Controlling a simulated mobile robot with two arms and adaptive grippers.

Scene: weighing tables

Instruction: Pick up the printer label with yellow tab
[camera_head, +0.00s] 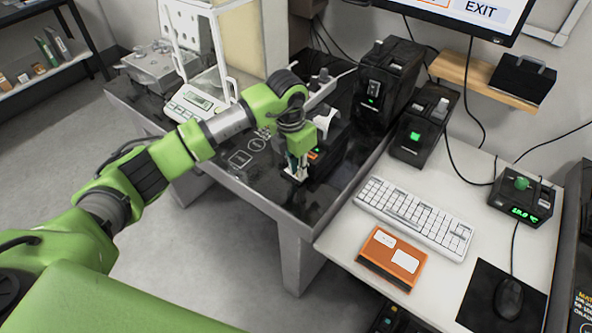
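My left arm reaches in from the left over the dark weighing table (240,165). Its gripper (296,172) points down just in front of a small black device (335,150) with a white roll-like part and orange and green lights on its face. The gripper is small here, and I cannot tell whether its fingers are open or shut or hold anything. No printer label with a yellow tab can be made out; the gripper and wrist hide part of the device's front. My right gripper is not in view.
Two black machines (388,85) (424,128) with green lights stand right of the device. A white keyboard (415,215), an orange box (391,257) and a mouse (508,297) are on the white desk. A balance (200,100) stands behind my arm.

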